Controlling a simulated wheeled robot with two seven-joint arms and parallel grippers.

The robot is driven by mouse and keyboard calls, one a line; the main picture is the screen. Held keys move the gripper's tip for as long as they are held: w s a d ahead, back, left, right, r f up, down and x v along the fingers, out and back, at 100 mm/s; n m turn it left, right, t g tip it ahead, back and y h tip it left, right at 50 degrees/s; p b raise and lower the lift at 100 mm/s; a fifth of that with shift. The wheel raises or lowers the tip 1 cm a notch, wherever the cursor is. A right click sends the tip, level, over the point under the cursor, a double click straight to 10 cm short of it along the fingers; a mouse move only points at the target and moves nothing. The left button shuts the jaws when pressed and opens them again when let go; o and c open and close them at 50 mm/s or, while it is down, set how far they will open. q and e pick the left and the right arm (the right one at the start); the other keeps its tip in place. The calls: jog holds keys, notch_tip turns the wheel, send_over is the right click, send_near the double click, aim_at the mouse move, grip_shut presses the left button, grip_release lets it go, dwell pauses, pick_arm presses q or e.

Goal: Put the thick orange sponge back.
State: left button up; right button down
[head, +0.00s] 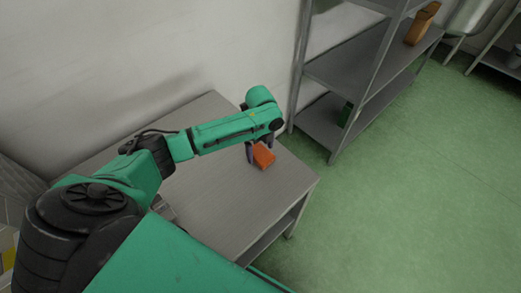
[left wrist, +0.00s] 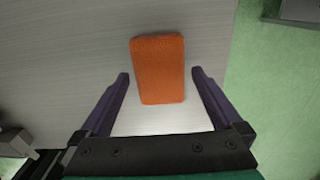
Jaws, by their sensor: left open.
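The thick orange sponge (head: 264,156) lies on a grey table (head: 215,200), near its far right end. In the left wrist view the sponge (left wrist: 159,69) lies flat on the tabletop, its long side running away from my gripper. My left gripper (head: 252,153) is open, directly over the sponge's near end. Its dark fingers (left wrist: 160,82) stand on either side of the sponge, with a gap on both sides. Whether the fingertips touch the tabletop I cannot tell. My right gripper is not in view.
A grey shelf unit (head: 350,72) stands beyond the table, with an orange-brown container (head: 422,23) on an upper shelf and a green item (head: 345,114) lower down. A white wall (head: 130,55) runs behind the table. Green floor (head: 420,190) is clear at right.

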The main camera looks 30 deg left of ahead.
aim_at(261, 153)
pick_arm(q)
notch_tip(261, 153, up, 12)
jog(key=shift+f+b, duration=0.15)
jog(key=shift+b, duration=0.15)
